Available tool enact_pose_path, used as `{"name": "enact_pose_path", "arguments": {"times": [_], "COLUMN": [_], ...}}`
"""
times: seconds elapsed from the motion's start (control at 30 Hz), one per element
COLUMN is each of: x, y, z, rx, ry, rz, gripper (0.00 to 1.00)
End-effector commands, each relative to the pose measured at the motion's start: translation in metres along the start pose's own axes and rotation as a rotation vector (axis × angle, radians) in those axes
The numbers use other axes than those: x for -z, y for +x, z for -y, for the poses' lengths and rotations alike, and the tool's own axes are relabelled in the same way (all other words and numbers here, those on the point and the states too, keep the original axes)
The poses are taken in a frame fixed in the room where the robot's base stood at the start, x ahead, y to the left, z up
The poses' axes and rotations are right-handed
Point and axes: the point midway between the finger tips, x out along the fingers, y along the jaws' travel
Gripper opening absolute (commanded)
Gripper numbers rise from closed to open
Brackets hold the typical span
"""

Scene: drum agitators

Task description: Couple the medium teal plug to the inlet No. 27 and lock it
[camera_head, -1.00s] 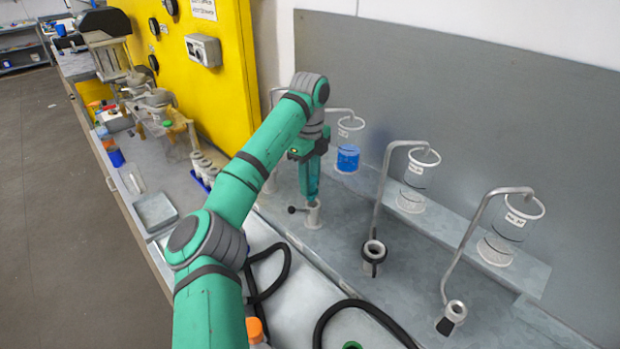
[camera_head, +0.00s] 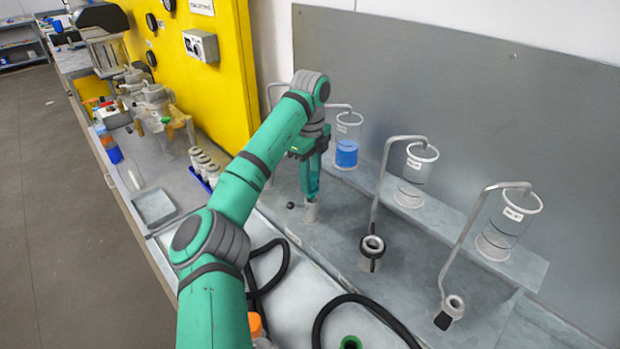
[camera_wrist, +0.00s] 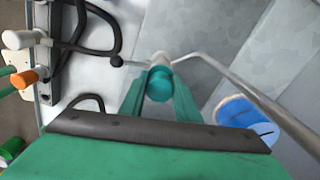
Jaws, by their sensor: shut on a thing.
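My gripper (camera_head: 311,192) points down over a grey inlet (camera_head: 311,213) on the bench, the one piped to the cylinder of blue liquid (camera_head: 346,153). In the wrist view my gripper (camera_wrist: 160,103) is shut on the teal plug (camera_wrist: 159,84), a round teal end between its fingers. The plug is at the mouth of the inlet (camera_wrist: 161,60); I cannot tell how deep it sits. A lever with a black ball (camera_wrist: 117,61) sticks out sideways from the inlet. No inlet number is readable here.
Black hoses (camera_head: 345,312) lie on the bench in front. An orange plug (camera_wrist: 24,79) and a white plug (camera_wrist: 20,39) show at left.

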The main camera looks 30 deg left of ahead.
Motion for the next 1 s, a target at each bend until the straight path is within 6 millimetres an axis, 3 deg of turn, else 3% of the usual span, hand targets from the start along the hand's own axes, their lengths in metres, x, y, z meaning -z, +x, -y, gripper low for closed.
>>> {"name": "enact_pose_path", "arguments": {"times": [0.57, 1.0], "x": [0.005, 0.004], "y": [0.004, 0.018], "z": [0.003, 0.002], "rx": [0.000, 0.000], "ry": [0.002, 0.001], "rz": [0.000, -0.001], "gripper": [0.07, 0.07]}}
